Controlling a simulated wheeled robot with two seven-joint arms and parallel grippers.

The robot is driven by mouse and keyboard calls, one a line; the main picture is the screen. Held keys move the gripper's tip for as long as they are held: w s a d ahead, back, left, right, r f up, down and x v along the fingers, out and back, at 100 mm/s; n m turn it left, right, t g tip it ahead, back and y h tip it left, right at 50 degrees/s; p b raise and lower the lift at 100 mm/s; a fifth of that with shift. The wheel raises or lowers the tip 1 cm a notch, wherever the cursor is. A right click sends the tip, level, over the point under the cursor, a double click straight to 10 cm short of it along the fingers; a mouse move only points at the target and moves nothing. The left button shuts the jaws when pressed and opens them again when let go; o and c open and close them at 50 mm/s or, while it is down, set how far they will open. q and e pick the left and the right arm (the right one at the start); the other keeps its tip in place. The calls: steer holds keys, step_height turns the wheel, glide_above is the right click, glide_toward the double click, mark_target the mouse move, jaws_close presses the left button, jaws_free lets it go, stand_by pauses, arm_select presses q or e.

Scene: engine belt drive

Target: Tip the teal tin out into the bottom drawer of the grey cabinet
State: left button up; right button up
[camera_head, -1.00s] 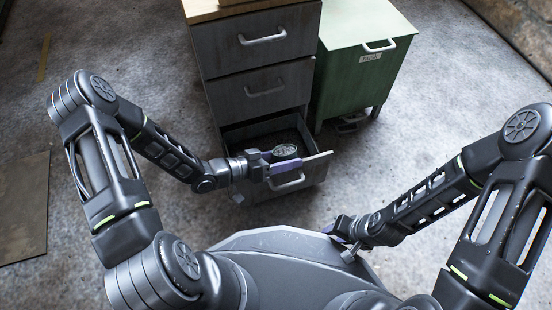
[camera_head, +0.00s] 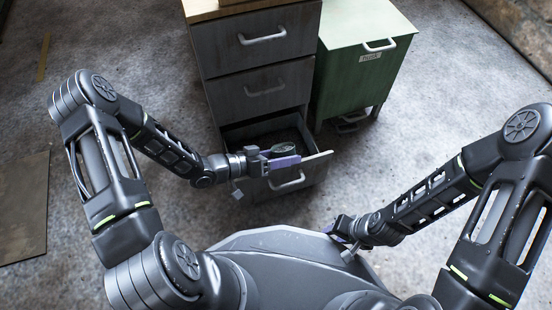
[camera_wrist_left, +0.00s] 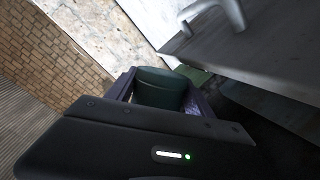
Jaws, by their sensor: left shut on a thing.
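The teal tin (camera_head: 284,149) is held over the open bottom drawer (camera_head: 318,159) of the grey cabinet (camera_head: 222,51). My left gripper (camera_head: 278,155) is shut on the tin, with its purple fingers on either side. In the left wrist view the tin (camera_wrist_left: 160,88) sits between the two fingers and its dark green side shows. The tin looks tilted; I cannot tell whether anything is still inside it. The drawer's floor is dark and partly hidden by my gripper. My right gripper (camera_head: 341,230) is low near my base, away from the cabinet; its jaw opening is unclear.
The cabinet's upper drawers (camera_head: 262,87) are shut. A green cabinet (camera_head: 357,75) with a label and a handle stands close on the right. A dark flat panel (camera_head: 24,207) lies on the floor at the left. The floor at the right is clear.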

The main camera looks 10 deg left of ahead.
arm_select(q)
steer(key=shift+w+a+r+n+p, duration=0.15)
steer(key=shift+w+r+n+p, duration=0.2)
steer(key=shift+n, duration=0.35)
stand_by(0.9)
steer(key=shift+r+n+g+h+p, duration=0.35)
steer(key=shift+n+g+p, duration=0.15)
steer(key=shift+n, duration=0.1)
stand_by(1.0)
steer(key=shift+w+a+r+n+g+h+p, duration=0.15)
steer(key=shift+r+n+g, duration=0.15)
steer(key=shift+n, duration=0.35)
steer(key=shift+w+a+r+n+g+h+p, duration=0.15)
steer(key=shift+r+n+g, duration=0.15)
steer(key=shift+n, duration=0.35)
stand_by(1.7)
steer(key=shift+f+b, duration=0.3)
steer(key=shift+w+a+f+n+b, duration=0.15)
steer(key=shift+w+f+n+b, duration=0.2)
steer(key=shift+f+b, duration=0.15)
steer(key=shift+w+a+f+n+b, duration=0.1)
steer(key=shift+w+f+n+b, duration=0.1)
steer(key=shift+f+n+b, duration=0.2)
steer(key=shift+a+r+g+h, duration=0.1)
steer(key=shift+g+h, duration=0.2)
steer(key=shift+h, duration=0.05)
